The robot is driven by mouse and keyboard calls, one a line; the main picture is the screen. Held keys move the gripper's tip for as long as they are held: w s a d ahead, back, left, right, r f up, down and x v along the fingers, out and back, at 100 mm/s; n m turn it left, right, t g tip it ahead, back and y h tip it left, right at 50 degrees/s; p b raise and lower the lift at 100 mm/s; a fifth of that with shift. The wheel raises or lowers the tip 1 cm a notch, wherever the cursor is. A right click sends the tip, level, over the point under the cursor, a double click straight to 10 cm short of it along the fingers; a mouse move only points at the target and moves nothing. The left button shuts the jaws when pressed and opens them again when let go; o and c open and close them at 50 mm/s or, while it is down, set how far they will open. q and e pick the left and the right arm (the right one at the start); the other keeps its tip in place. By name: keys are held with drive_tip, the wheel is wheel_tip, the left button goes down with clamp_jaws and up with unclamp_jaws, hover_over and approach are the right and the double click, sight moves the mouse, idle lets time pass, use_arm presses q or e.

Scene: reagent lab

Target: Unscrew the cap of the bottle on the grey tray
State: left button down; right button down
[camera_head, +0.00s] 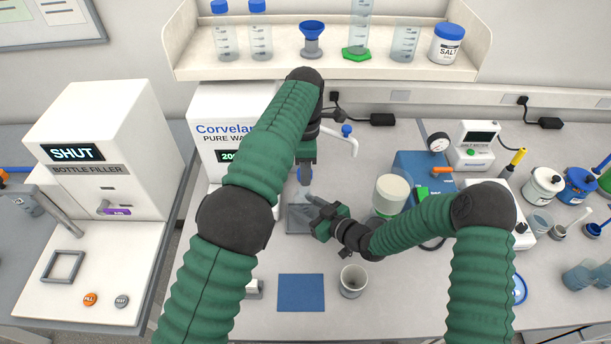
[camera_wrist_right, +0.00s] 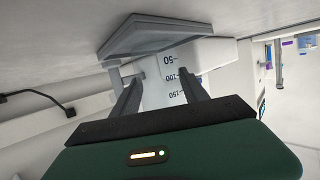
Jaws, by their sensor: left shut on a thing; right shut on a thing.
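The grey tray (camera_head: 299,226) lies on the bench below my two grippers; it also shows, upside down, in the right wrist view (camera_wrist_right: 152,36). A clear graduated bottle (camera_wrist_right: 163,88) stands at the tray, mostly hidden by my arms in the head view. My right gripper (camera_wrist_right: 162,92) is shut on the bottle's body from the side. My left gripper (camera_head: 305,168) points down from above and is shut on the bottle's blue cap (camera_head: 305,176). Whether the cap's thread is loose cannot be seen.
The Corvelan water dispenser (camera_head: 205,109) stands behind my left arm, its spout (camera_head: 340,141) close by. A blue mat (camera_head: 301,292) and an empty beaker (camera_head: 353,282) lie in front. The blue device (camera_head: 421,172) is behind my right arm. A shelf (camera_head: 290,66) holds more bottles.

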drive_tip(key=c, duration=0.5)
unclamp_jaws()
